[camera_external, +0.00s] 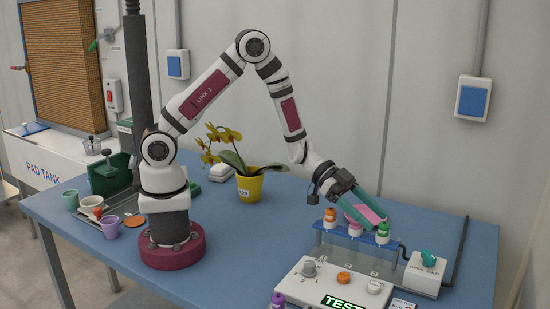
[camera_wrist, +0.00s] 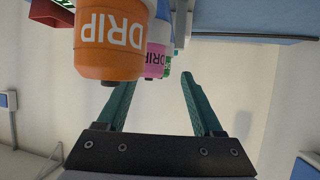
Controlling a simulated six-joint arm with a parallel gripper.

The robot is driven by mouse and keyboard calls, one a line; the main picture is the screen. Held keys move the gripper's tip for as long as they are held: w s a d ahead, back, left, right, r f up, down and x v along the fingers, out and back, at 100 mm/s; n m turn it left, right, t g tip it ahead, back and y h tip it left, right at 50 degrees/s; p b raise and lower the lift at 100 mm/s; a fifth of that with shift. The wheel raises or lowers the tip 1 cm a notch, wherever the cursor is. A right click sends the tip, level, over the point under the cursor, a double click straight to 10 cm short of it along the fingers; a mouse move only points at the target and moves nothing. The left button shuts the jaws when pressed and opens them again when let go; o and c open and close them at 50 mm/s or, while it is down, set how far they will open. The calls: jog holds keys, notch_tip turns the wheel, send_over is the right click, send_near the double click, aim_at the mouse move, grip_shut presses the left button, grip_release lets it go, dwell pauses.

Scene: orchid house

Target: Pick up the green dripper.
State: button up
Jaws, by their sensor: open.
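The green dripper (camera_external: 382,232) stands upright at the right end of a row in the blue-topped rack (camera_external: 326,232). The pink dripper (camera_external: 355,229) is in the middle and the orange dripper (camera_external: 330,214) is at the left. My gripper (camera_external: 368,217) is open above the rack, its teal fingers slanting down close to the pink and green drippers. In the wrist view, the orange dripper (camera_wrist: 110,42) is large and near, and the pink dripper (camera_wrist: 157,62) is partly behind it. A sliver of green shows beyond the pink one. Nothing is visibly held between the fingers (camera_wrist: 160,78).
A white test panel (camera_external: 310,275) with knobs stands in front of the rack. A white box with a green knob (camera_external: 428,258) is at the right. A yellow orchid pot (camera_external: 249,186) stands behind. The middle of the blue table (camera_external: 240,240) is clear.

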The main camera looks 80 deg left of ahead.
aim_at(383, 232)
jog(key=x, duration=0.3)
jog(key=shift+a, duration=0.1)
grip_shut()
